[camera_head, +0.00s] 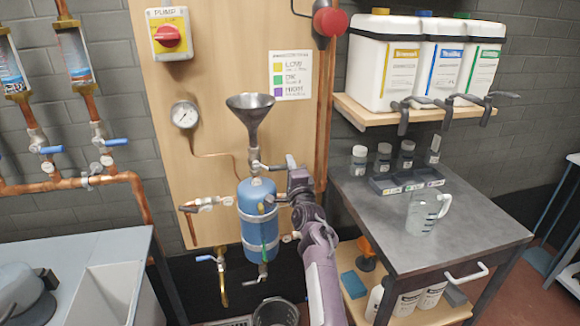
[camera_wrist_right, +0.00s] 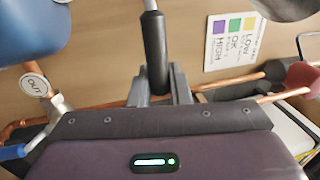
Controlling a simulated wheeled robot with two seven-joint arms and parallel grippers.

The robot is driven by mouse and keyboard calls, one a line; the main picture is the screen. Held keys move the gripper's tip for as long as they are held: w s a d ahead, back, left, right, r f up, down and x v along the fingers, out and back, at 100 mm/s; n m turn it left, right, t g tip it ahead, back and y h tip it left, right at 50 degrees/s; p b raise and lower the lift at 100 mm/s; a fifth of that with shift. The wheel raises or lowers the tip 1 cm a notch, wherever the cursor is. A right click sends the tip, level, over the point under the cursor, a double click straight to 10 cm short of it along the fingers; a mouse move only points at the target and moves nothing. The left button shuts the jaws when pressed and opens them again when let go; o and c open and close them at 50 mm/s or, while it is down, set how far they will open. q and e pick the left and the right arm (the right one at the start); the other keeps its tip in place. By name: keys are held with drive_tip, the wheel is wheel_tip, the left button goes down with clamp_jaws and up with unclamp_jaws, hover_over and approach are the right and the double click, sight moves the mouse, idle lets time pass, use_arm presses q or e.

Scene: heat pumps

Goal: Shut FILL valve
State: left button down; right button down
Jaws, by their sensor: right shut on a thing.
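A blue tank (camera_head: 258,228) is mounted on the wooden board, with a grey funnel (camera_head: 250,115) above it. Between them is a valve (camera_head: 256,167) with a handle reaching right toward my right gripper (camera_head: 283,168). I take this as the FILL valve, but I cannot read a label on it. In the right wrist view, my right gripper (camera_wrist_right: 157,92) is shut on the dark grey valve handle (camera_wrist_right: 154,45), one finger on each side. In the head view the gripper and wrist hide part of the handle and the tank's right side. My left gripper is not in view.
A gauge (camera_head: 185,114) and a red PUMP switch (camera_head: 169,37) are on the board. A vertical copper pipe (camera_head: 325,110) runs close to the gripper's right. A metal table (camera_head: 470,235) with a clear jug (camera_head: 425,212) stands at right. A bucket (camera_head: 276,312) is below the tank.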

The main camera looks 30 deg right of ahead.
drive_tip(key=shift+f, duration=0.3)
drive_tip(key=c, duration=1.4)
unclamp_jaws()
drive_tip(key=shift+c, duration=0.2)
drive_tip(key=shift+o, duration=0.2)
drive_tip(key=shift+r, duration=0.1)
